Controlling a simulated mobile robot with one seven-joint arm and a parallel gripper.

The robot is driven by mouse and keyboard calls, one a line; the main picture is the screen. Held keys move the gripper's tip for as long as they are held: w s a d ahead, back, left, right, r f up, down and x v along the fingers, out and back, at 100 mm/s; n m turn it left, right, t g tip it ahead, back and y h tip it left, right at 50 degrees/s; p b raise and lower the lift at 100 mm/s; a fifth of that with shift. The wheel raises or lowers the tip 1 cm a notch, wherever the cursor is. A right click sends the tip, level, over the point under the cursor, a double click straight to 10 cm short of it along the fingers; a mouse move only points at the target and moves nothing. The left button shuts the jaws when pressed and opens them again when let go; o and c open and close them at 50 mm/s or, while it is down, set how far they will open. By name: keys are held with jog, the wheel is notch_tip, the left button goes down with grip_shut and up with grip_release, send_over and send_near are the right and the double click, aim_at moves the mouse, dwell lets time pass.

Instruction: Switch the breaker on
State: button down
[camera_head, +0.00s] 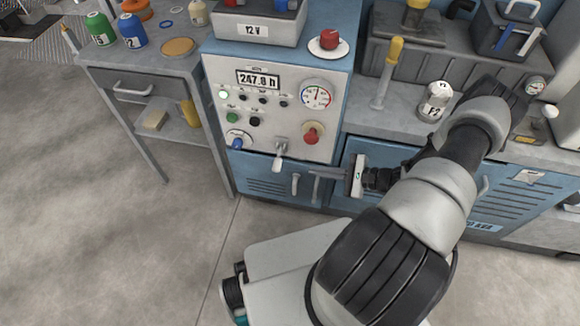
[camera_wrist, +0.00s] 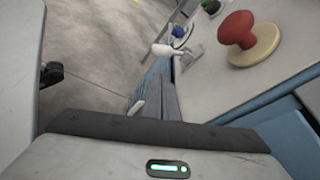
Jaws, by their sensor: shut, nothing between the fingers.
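The control panel (camera_head: 225,80) is a light-grey face on a blue cabinet. Low on it is a lever switch (camera_head: 280,156) with a white-tipped handle hanging down, which looks like the breaker. The white tip also shows in the wrist view (camera_wrist: 162,50), beyond my fingers. My gripper (camera_head: 316,175) is shut and empty, in front of the blue cabinet doors, right of and a little below the lever. It is apart from the lever. In the wrist view, my gripper's fingers (camera_wrist: 155,104) lie together, pointing toward the lever.
A red mushroom button (camera_head: 312,134) sits right of the lever and stands large in the wrist view (camera_wrist: 238,28). A blue knob (camera_head: 237,142) is to the left. A cabinet door handle (camera_head: 295,184) is near my fingertips. The floor at left is clear.

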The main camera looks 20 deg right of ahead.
aim_at(278, 160)
jog(key=shift+a+f, duration=0.1)
dwell(0.3)
jog(key=b+x, duration=0.2)
jog(key=x, duration=0.8)
jog(key=shift+m+p, duration=0.3)
jog(key=shift+p, duration=0.05)
